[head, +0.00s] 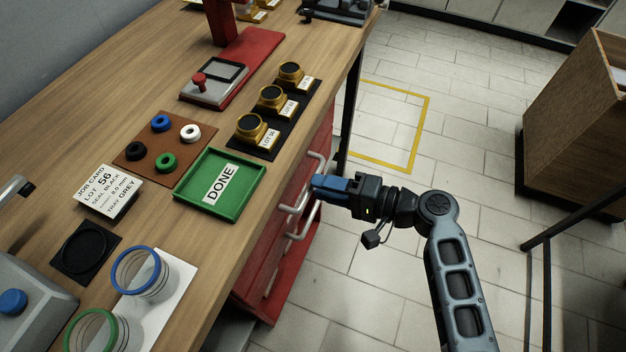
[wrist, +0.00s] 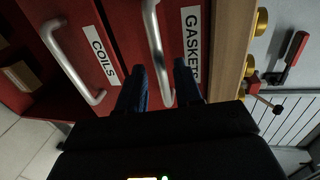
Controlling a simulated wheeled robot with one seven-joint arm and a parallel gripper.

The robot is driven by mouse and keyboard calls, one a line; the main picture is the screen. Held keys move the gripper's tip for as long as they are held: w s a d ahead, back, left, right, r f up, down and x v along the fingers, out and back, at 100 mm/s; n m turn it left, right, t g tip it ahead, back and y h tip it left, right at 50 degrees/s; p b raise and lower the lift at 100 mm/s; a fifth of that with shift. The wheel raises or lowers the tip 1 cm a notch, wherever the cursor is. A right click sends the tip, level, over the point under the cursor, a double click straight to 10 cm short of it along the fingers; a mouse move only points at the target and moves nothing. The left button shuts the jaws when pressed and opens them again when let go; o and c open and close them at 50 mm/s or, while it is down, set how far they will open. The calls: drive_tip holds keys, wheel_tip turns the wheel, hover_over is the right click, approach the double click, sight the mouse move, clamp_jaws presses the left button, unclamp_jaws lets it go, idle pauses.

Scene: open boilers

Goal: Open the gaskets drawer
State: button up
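The gaskets drawer (wrist: 125,22) has a red front, a white GASKETS label (wrist: 192,45) and a silver bar handle (wrist: 155,45). Its front looks shut. My gripper (wrist: 160,82) is open, with one blue finger on each side of this handle. I cannot tell whether either finger touches it. In the head view my gripper (head: 318,185) reaches the side of the red drawer cabinet (head: 262,278) from the right and hides part of the handles.
The COILS drawer, with its own handle (wrist: 75,65), is beside the gaskets drawer. The wooden workbench (head: 110,118) above carries a green DONE tray (head: 183,190), a parts mat and several yellow-ringed pieces. Tiled floor to the right is clear up to a wooden crate (head: 570,110).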

drive_tip(key=shift+x, duration=1.75)
drive_tip(key=shift+s, duration=0.1)
clamp_jaws()
